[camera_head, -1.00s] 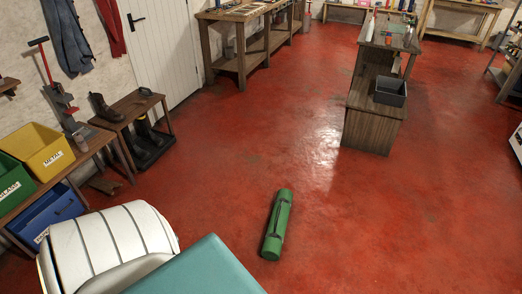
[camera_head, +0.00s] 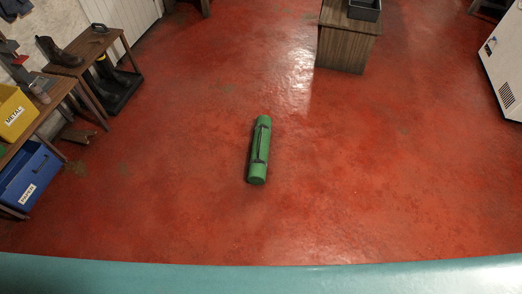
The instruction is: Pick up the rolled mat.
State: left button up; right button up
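The rolled mat (camera_head: 257,165) is green with a dark carrying strap along its upper side. It lies on the red floor near the middle of the head view, its long side pointing away from me and its near end tipped slightly left. Nothing covers it and nothing touches it except the floor. Neither of my grippers shows in the head view.
A wooden bench (camera_head: 342,48) stands beyond the mat. A low shelf with boots (camera_head: 80,68) and the yellow (camera_head: 14,112) and blue (camera_head: 32,178) bins line the left. A white appliance (camera_head: 505,65) stands at right. The floor around the mat is clear.

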aim_at(258, 165)
jog(key=i+l+u, duration=0.2)
jog(key=i, duration=0.35)
jog(key=i+l+u, duration=0.1)
jog(key=i+u, duration=0.15)
jog(key=i, duration=0.25)
jog(key=i+l+u, duration=0.2)
jog(key=i, duration=0.3)
jog(key=l, duration=0.1)
